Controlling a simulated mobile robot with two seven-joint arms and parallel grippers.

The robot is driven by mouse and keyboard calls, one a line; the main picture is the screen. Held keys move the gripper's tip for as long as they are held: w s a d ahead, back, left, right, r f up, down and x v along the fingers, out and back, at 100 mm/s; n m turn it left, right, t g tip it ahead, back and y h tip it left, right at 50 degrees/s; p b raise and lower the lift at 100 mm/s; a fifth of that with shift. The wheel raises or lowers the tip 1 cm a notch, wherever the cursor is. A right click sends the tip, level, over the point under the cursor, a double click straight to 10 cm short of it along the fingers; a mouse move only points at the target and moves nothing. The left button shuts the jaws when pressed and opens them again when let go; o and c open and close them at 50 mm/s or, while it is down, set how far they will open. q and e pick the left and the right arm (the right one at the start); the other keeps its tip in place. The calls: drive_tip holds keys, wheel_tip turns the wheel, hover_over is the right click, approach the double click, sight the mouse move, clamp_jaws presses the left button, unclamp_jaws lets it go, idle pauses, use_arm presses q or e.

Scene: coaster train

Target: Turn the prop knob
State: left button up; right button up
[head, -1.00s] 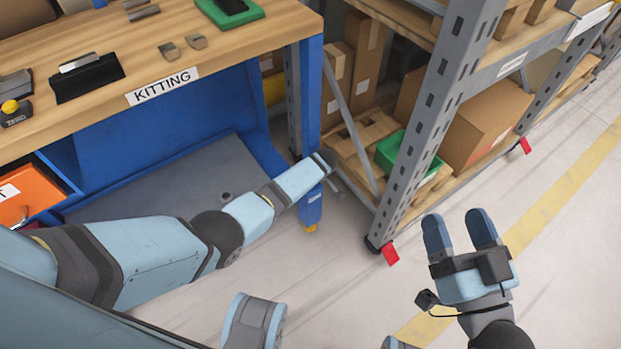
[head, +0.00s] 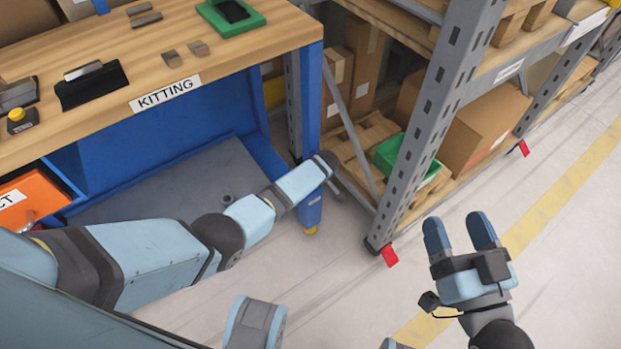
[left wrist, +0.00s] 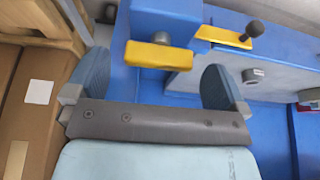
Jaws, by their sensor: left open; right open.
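In the left wrist view a yellow bar-shaped knob (left wrist: 160,55) on a short grey shaft stands out from a blue post. I take it for the prop knob. My left gripper (left wrist: 156,68) is open, one finger to each side of the knob, with visible gaps; I cannot tell the depth between them. A yellow lever (left wrist: 222,37) with a black ball (left wrist: 253,29) is to the right. In the head view my left arm reaches to the blue bench leg; the knob and the left fingers cannot be made out there. My right gripper (head: 458,226) is open and empty above the floor.
The wooden bench (head: 225,65) marked KITTING carries small parts and a green tray (head: 231,17). A grey rack (head: 425,130) with cartons stands right of the bench leg. The floor at the right is clear.

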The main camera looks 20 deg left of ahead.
use_arm(q)
drive_tip(key=p+v, duration=1.1)
drive_tip(key=v, duration=0.1)
use_arm(e)
drive_tip(key=s+d+f+g+h, duration=0.3)
drive_tip(key=d+f+g+h, duration=0.2)
drive_tip(key=f, duration=0.5)
drive_tip(key=shift+d+f+g, duration=0.25)
drive_tip(key=shift+d+g, duration=0.1)
drive_tip(key=shift+g, duration=0.15)
use_arm(q)
drive_tip(key=shift+d+r, duration=0.1)
drive_tip(key=shift+r, duration=0.05)
use_arm(e)
drive_tip(key=shift+s, duration=0.1)
